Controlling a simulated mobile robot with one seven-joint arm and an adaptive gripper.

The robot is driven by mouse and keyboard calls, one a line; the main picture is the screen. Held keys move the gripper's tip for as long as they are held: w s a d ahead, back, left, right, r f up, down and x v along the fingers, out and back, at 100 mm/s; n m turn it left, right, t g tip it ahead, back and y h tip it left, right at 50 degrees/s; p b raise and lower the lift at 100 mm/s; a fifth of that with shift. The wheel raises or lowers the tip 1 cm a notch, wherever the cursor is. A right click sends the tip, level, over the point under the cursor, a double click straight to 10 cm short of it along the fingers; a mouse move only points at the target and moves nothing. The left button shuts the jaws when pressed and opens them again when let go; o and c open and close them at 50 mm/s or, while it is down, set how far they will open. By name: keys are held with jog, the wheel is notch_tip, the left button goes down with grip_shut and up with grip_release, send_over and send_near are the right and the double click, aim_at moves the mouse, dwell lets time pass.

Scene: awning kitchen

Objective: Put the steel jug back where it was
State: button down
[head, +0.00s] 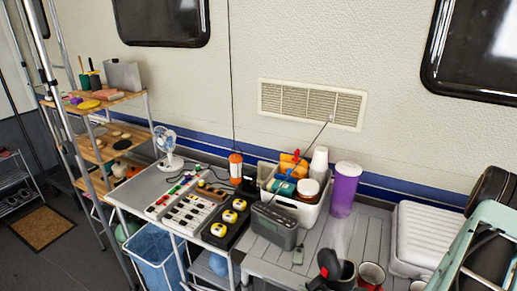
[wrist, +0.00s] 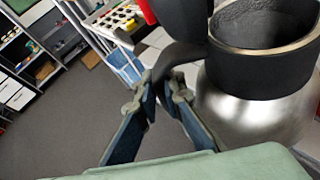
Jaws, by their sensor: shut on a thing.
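In the wrist view, the steel jug (wrist: 262,105) fills the right side, close to the camera. It has a shiny silver body, a wide dark collar and an open mouth. Its dark handle (wrist: 178,58) reaches left and down between the fingertips. My gripper (wrist: 162,88) is shut on this handle. The jug's base is cut off, so I cannot tell whether it touches a surface. In the head view, a dark shape stands at the lower edge beside the red mugs. I cannot tell for sure that it is the jug.
The grey slatted table (head: 310,262) holds red mugs (head: 371,275), a radio (head: 274,226), a filled white bin (head: 307,214), a purple tumbler (head: 345,190) and a white ribbed case (head: 416,236). A side table with button panels (head: 190,212) stands left. Floor is open at far left.

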jog(key=w+a+r+n+g+y, duration=0.2)
jog(key=w+r+n, duration=0.1)
jog(key=w+r, duration=0.2)
jog(key=w+a+r+n+g+y, duration=0.2)
jog(key=w+a+r+y, duration=0.1)
jog(key=w+r, duration=0.2)
notch_tip(320, 180, up, 2)
jog(key=shift+w+r+n, duration=0.2)
jog(key=shift+w+n, duration=0.1)
jog(key=shift+n, duration=0.1)
